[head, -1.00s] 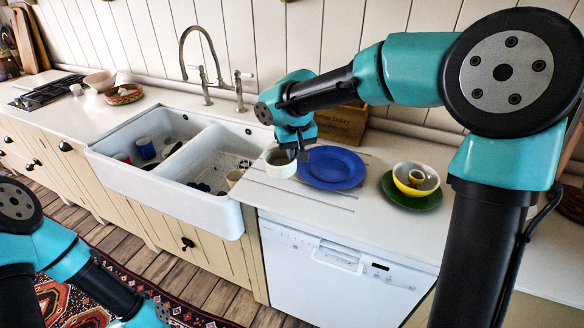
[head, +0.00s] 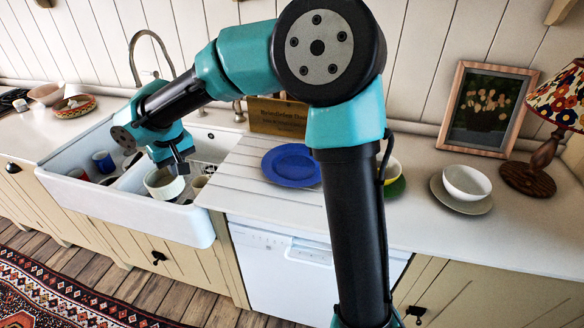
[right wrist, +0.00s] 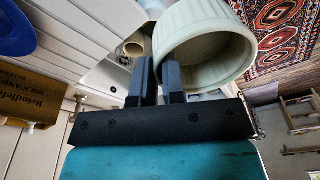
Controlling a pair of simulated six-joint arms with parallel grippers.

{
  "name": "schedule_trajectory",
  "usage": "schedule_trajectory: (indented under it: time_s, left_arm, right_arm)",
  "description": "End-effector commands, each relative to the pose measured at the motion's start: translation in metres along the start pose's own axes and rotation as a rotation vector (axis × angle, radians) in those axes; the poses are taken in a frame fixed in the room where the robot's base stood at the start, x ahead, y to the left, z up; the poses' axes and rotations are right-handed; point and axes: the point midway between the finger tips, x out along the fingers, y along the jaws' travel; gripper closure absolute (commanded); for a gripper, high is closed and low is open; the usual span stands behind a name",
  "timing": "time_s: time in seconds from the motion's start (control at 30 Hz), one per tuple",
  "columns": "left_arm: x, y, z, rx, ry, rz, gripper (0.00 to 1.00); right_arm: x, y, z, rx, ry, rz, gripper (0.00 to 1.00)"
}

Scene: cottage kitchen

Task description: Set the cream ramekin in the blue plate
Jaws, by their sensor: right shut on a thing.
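The cream ramekin (head: 163,184) is a ribbed round dish, held over the right basin of the sink in the head view. My right gripper (head: 181,164) is shut on its wall. In the right wrist view the fingers (right wrist: 158,80) pinch the ramekin's edge, and the ramekin (right wrist: 205,45) is tilted in that picture, with its hollow inside showing. The blue plate (head: 291,165) lies flat and empty on the counter, to the right of the ramekin and apart from it. Part of the plate (right wrist: 15,30) shows in the right wrist view. My left gripper is out of view.
The white double sink (head: 150,228) holds cups and other dishes. A wooden box (head: 277,117) stands behind the plate. A white bowl (head: 466,182), framed picture (head: 487,108) and lamp (head: 543,150) stand further right.

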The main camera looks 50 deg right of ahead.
Motion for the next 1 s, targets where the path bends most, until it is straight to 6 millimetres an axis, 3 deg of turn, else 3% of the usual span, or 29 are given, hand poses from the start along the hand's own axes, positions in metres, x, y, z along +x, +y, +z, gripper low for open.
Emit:
schedule_trajectory:
  time_s: [0.17, 0.37, 0.67, 1.0]
  left_arm:
    - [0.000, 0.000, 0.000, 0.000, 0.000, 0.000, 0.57]
    - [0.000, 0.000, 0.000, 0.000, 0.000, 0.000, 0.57]
    - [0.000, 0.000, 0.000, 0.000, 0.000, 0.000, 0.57]
    - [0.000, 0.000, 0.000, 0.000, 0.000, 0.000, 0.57]
  right_arm:
    - [0.001, 0.005, 0.001, -0.003, -0.002, -0.002, 1.00]
    - [0.012, 0.044, 0.009, -0.033, -0.018, -0.017, 1.00]
    - [0.040, 0.151, 0.048, -0.139, -0.041, -0.064, 1.00]
    - [0.062, 0.257, 0.120, -0.259, -0.032, -0.102, 1.00]
